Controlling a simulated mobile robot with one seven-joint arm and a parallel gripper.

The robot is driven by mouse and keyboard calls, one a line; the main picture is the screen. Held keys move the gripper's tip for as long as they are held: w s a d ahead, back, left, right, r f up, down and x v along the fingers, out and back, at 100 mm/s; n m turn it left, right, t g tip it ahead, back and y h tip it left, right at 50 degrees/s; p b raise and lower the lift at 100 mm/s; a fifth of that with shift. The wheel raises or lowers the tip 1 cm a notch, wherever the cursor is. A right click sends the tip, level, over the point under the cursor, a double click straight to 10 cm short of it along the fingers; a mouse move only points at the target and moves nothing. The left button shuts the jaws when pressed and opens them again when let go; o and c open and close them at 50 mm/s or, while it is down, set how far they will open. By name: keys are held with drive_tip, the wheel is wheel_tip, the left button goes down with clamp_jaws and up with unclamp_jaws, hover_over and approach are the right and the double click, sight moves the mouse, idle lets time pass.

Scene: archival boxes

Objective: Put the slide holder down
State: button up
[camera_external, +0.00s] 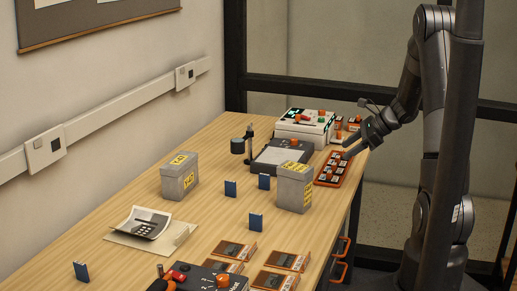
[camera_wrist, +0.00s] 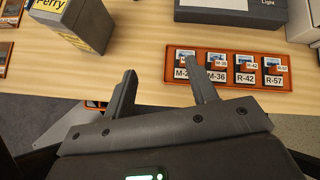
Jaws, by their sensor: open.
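The slide holder, an orange tray (camera_external: 336,181) with several dark slides labelled M-36, R-42 and R-57, lies flat on the table near its right edge. It also shows in the wrist view (camera_wrist: 232,89), where the leftmost label is partly covered. My gripper (camera_external: 348,153) is just above the tray in the external view. In the wrist view my gripper (camera_wrist: 163,85) is open, with nothing between its fingers. Its right finger overlaps the tray's left part, and its left finger is over the table edge and floor. I cannot tell whether a finger touches the tray.
A grey box (camera_external: 294,187) stands near the tray, and another grey box (camera_external: 179,176) stands farther left. A dark light panel (camera_external: 281,156) and a white device (camera_external: 304,127) are behind. Several orange trays lie at the front. Small blue pieces (camera_external: 230,188) stand around the middle.

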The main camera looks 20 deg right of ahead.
sight(329, 171)
drive_tip(key=d+f+m, duration=0.1)
drive_tip(key=w+d+f+m, duration=0.1)
drive_tip(key=d+f, duration=0.1)
drive_tip(key=w+d+f+m+t, duration=0.1)
drive_tip(key=f, duration=0.1)
drive_tip(key=shift+w+d+m, duration=0.15)
drive_tip(key=shift+d+m, duration=0.05)
drive_tip(key=shift+m, duration=0.1)
drive_tip(key=x, duration=1)
drive_tip(key=shift+w+a+f, duration=0.15)
drive_tip(key=shift+w+a, duration=0.05)
drive_tip(key=shift+a, duration=0.1)
drive_tip(key=shift+c, duration=0.5)
drive_tip(key=c, duration=0.7)
drive_tip(key=shift+c, duration=0.2)
